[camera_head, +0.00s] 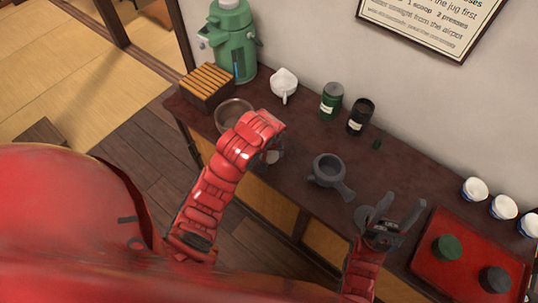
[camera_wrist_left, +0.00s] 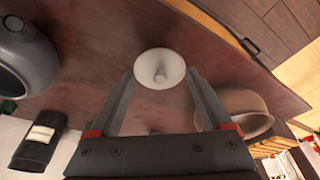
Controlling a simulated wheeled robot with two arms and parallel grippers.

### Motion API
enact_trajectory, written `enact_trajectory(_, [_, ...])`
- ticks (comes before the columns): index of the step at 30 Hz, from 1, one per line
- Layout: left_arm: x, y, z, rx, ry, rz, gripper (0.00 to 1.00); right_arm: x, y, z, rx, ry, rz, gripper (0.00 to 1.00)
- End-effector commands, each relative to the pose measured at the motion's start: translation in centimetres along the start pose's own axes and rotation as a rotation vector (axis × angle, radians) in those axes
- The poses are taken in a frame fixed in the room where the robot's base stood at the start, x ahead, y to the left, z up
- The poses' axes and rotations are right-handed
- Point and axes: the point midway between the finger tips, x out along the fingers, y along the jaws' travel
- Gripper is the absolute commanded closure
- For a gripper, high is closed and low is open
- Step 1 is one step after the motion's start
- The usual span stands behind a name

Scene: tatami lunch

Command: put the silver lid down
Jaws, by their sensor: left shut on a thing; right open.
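The silver lid (camera_wrist_left: 150,59) is a pale round disc with a small knob. In the left wrist view it sits between the fingertips of my left gripper (camera_wrist_left: 161,78). In the head view the lid (camera_head: 273,156) shows only partly beside the red left wrist, over the dark table; I cannot tell how high it is. My left gripper (camera_head: 268,153) is shut on the lid and is mostly hidden by its own arm in the head view. My right gripper (camera_head: 398,212) is open and empty, near the red tray.
A brown bowl (camera_head: 226,117) stands left of my left gripper, a grey teapot (camera_head: 327,170) to its right. A green canister (camera_head: 331,101), dark canister (camera_head: 361,117) and white pot (camera_head: 284,82) stand behind. A grey disc (camera_head: 365,216) lies by my right gripper, left of the red tray (camera_head: 455,272).

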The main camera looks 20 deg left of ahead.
Motion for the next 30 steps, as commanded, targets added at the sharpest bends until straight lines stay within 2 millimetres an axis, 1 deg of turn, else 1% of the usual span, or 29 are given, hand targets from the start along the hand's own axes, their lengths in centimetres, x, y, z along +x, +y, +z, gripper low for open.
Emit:
enact_trajectory(1, [0.3, 0.0, -0.9, -0.003, 0.000, 0.000, 0.70, -0.2, 0.0, 0.0, 0.000, 0.000, 0.000, 0.45])
enact_trajectory(3, [0.6, 0.0, -1.6, -0.001, 0.001, 0.000, 0.70, -0.2, 0.0, 0.0, 0.000, 0.001, 0.000, 0.45])
enact_trajectory(6, [0.8, -0.1, -2.1, -0.001, -0.002, -0.001, 0.70, -0.2, 0.0, 0.0, 0.000, 0.000, 0.000, 0.45])
enact_trajectory(10, [1.5, -0.1, -1.9, 0.000, -0.007, -0.004, 0.70, 0.3, 0.0, -0.1, 0.000, 0.000, 0.000, 0.45])
enact_trajectory(15, [3.5, -0.1, -1.4, 0.001, -0.005, -0.003, 0.70, 1.2, 0.1, -0.2, 0.000, 0.000, 0.000, 0.45])
enact_trajectory(17, [4.0, -0.1, -1.3, 0.000, -0.004, -0.003, 0.70, 1.3, 0.1, -0.2, 0.000, 0.000, 0.000, 0.45])
enact_trajectory(27, [4.6, -0.1, -1.2, -0.001, -0.001, -0.001, 0.70, 0.8, 0.0, -0.1, 0.000, 0.000, 0.000, 0.45])
enact_trajectory(28, [4.5, -0.1, -1.2, -0.001, -0.001, -0.001, 0.13, 0.9, 0.1, -0.2, 0.000, 0.000, 0.000, 0.45])
enact_trajectory(30, [4.4, -0.1, -1.2, -0.001, 0.000, -0.001, 0.00, 1.0, 0.1, -0.2, 0.000, 0.000, 0.000, 0.45])
